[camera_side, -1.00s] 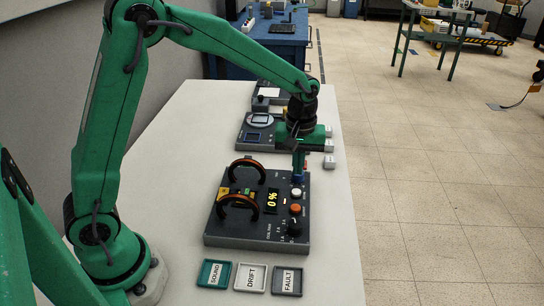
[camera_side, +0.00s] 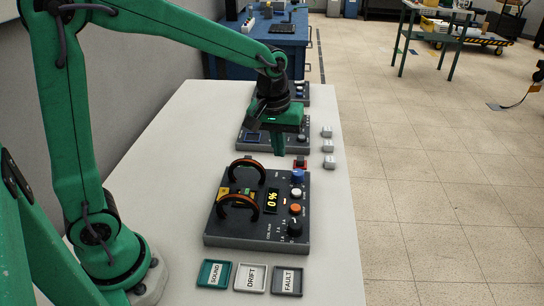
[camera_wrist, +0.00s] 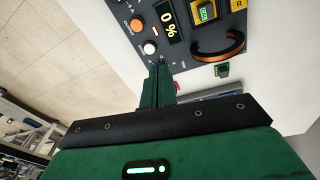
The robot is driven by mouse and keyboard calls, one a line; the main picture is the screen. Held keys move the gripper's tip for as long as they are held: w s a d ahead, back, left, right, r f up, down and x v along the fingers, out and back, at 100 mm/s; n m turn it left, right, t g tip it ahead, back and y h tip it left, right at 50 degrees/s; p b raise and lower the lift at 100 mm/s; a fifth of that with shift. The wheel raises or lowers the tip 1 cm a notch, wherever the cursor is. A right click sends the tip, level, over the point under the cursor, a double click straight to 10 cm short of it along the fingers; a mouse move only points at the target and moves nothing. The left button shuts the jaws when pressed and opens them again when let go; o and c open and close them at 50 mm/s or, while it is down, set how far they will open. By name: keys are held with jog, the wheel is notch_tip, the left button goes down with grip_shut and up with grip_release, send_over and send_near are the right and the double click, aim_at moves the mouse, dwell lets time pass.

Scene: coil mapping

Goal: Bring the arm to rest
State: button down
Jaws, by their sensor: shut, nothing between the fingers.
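My green gripper (camera_side: 279,152) is shut and empty, hanging in the air above the far edge of the dark grey test box (camera_side: 225,240). In the wrist view my shut fingers (camera_wrist: 158,72) point toward the same box. My fingers look apart from all of these.
Three trays marked SOUND (camera_side: 214,274), DRIFT (camera_side: 250,278) and FAULT (camera_side: 287,281) lie at the front. Several small pale blocks (camera_side: 328,146) line the right edge of the white table (camera_side: 185,150). More grey devices (camera_side: 250,136) stand behind the box. A blue bench (camera_side: 262,55) stands farther back.

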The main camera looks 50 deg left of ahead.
jog(key=s+a+r+m+t, duration=0.1)
jog(key=s+r+m+t, duration=0.1)
jog(key=s, duration=0.6)
jog(key=s+a+r+m+t, duration=0.2)
jog(key=s+r+m, duration=0.2)
jog(key=s, duration=0.5)
jog(key=shift+s+a+r+m, duration=0.2)
jog(key=shift+r+m, duration=0.1)
jog(key=shift+m, duration=0.1)
